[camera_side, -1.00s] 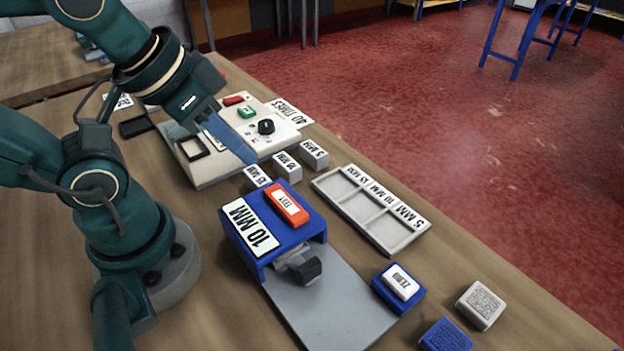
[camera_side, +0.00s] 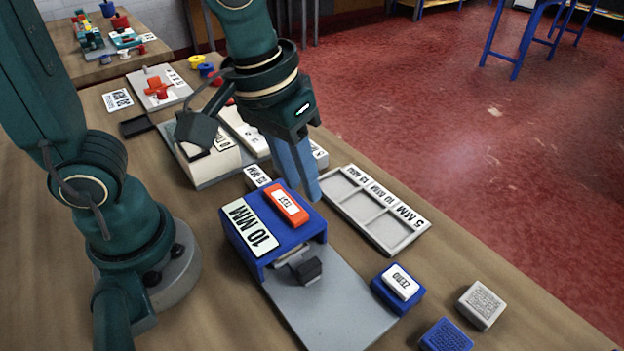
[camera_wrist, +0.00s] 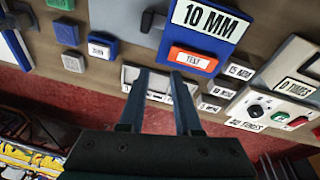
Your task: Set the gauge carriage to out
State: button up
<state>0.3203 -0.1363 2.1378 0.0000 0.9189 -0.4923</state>
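The gauge has a blue housing (camera_side: 268,258) with a 10 MM label (camera_side: 250,228) and an orange TEST block (camera_side: 287,206) on top. A carriage with a black knob (camera_side: 306,271) sticks out from under the housing's front, over the grey metal plate (camera_side: 325,312). In the wrist view the blue housing (camera_wrist: 207,30) is at the top, with the knob (camera_wrist: 148,20) left of it. My gripper (camera_side: 307,190) points down near the housing's back right edge, apart from the knob. Its fingers (camera_wrist: 160,74) are spread and empty. The carriage's inner part is hidden under the housing.
A grey compartment tray (camera_side: 400,246) lies right of the gauge. A blue ZERO block (camera_side: 398,288), a grey block (camera_side: 481,304) and a blue block (camera_side: 446,336) stand at the front right. Labelled MM blocks (camera_side: 257,177) and a control panel stand behind the gauge.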

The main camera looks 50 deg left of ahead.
jog(key=m+g, duration=0.2)
send_over(309, 266)
jog(key=shift+y, duration=0.3)
jog(key=f, duration=0.5)
jog(key=shift+w+a+f, duration=0.1)
jog(key=shift+w+a, duration=0.05)
jog(key=shift+w, duration=0.1)
jog(key=shift+s+f, duration=0.2)
jog(key=shift+f, duration=2.5)
grip_shut()
jog(key=shift+r, duration=0.1)
